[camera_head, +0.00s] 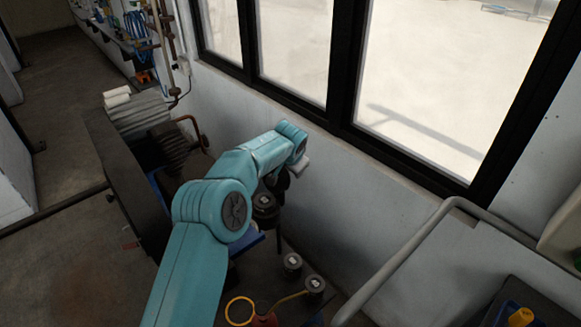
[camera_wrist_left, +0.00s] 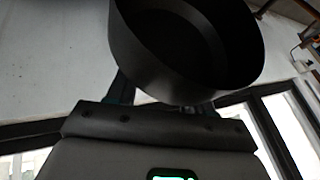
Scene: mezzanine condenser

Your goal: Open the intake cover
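My left arm reaches from the bottom of the head view toward the wall under the window. Its dark gripper (camera_head: 283,180) points down, partly hidden by the arm, close above a dark round fitting (camera_head: 264,206). In the left wrist view a large black cup-shaped round piece (camera_wrist_left: 190,50), hollow side showing, fills the top middle. It covers the tips of my left gripper; the finger bases show apart on either side of it. Whether the fingers touch it cannot be told. I cannot make out for certain which part is the intake cover. My right gripper is not in view.
A dark machine with a ribbed block (camera_head: 172,145) and white rolls (camera_head: 117,97) stands left of the arm. Two small capped cylinders (camera_head: 292,262) and a yellow ring (camera_head: 239,311) are below. A grey railed cart (camera_head: 430,270) stands right. The floor at far left is clear.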

